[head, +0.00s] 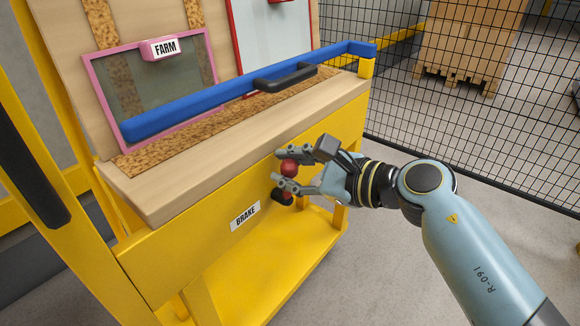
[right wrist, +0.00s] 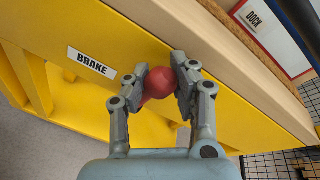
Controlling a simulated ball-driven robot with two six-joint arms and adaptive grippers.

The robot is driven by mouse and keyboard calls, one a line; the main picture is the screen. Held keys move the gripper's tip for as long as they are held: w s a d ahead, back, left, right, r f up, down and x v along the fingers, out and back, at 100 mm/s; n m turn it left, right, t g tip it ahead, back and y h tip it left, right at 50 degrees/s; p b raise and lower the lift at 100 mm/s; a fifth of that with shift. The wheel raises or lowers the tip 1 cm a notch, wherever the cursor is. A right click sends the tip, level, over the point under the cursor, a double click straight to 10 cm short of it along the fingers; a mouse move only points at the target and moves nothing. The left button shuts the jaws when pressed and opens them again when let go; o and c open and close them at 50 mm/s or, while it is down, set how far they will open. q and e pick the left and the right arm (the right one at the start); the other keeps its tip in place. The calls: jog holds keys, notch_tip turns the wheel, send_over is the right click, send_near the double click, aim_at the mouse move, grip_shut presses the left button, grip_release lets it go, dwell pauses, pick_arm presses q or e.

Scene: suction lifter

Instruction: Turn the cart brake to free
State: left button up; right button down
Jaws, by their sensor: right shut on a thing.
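The brake knob is a red ball (head: 289,167) on the yellow front of the cart (head: 175,255), to the right of the white BRAKE label (head: 245,215). A dark part (head: 282,197) shows just below it. My right gripper (head: 283,168) is shut on the red ball, one finger on each side. In the right wrist view the red ball (right wrist: 160,82) sits between the fingertips of the right gripper (right wrist: 161,78), with the BRAKE label (right wrist: 92,63) to the left. The fingers partly hide the ball and its mount. My left gripper is not in view.
A wooden ledge (head: 160,190) juts out above the brake. A blue bar (head: 220,95) with a black handle (head: 285,77) crosses the cart before the pink-framed FARM panel (head: 98,80) and a red-framed panel. Black mesh fence (head: 390,100) stands behind. The floor at right is clear.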

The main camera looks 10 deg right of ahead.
jog(key=shift+s+f, duration=0.1)
jog(key=shift+f, duration=0.2)
jog(key=c, duration=1.2)
grip_release()
jog(key=shift+c, duration=0.2)
jog(key=o, duration=0.4)
jog(key=shift+r, duration=0.2)
jog(key=shift+c, duration=0.2)
jog(key=v, duration=1.2)
jog(key=shift+d, duration=0.1)
